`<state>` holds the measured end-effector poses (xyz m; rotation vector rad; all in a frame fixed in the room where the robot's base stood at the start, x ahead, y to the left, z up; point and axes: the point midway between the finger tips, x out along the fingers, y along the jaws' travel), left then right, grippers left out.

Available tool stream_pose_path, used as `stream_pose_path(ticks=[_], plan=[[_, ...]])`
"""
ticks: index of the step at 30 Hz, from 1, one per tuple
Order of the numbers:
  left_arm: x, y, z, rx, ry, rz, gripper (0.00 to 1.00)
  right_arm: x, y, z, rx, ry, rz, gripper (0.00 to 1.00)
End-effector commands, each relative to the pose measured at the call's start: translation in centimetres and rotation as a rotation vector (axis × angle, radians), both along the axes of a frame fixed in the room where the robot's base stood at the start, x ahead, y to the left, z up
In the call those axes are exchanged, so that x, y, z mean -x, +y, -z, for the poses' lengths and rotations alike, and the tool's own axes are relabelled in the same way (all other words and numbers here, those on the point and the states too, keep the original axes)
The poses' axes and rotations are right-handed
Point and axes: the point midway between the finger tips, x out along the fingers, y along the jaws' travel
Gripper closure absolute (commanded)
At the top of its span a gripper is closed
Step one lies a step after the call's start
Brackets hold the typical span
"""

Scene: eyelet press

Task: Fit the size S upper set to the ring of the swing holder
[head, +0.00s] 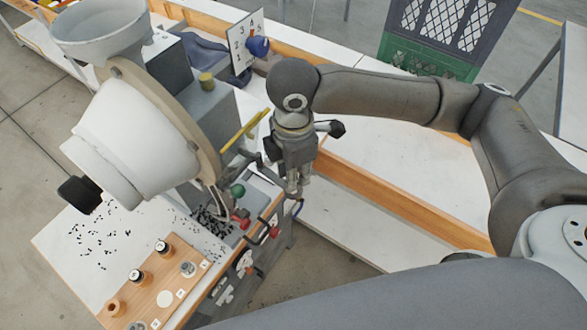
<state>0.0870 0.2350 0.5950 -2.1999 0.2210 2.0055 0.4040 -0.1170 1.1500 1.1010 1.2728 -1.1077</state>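My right gripper (294,185) comes in from the right and points down beside the press, above its front edge. Its fingertips are small and partly lost against the press parts, so I cannot tell whether they are open, shut or holding anything. A wooden block (172,278) on the table at the lower left carries dark-topped metal sets (162,248) in a row with small white labels. I cannot read which is size S. The swing holder and its ring cannot be made out clearly among the small parts near my gripper. My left gripper is not in view.
The big press with its white hopper (130,140) fills the left. Small black pieces lie scattered on the white table (62,240). A numbered sign (246,42) and a green crate (425,45) stand behind. The white wood-edged surface (400,160) under my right arm is mostly bare.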

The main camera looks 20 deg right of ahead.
Motion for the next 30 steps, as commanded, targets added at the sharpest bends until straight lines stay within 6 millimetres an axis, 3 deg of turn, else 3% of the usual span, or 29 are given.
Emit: stream_pose_path(ticks=[30], plan=[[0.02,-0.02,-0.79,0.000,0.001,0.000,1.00,0.02,0.01,0.60,0.000,0.001,-0.001,1.00]])
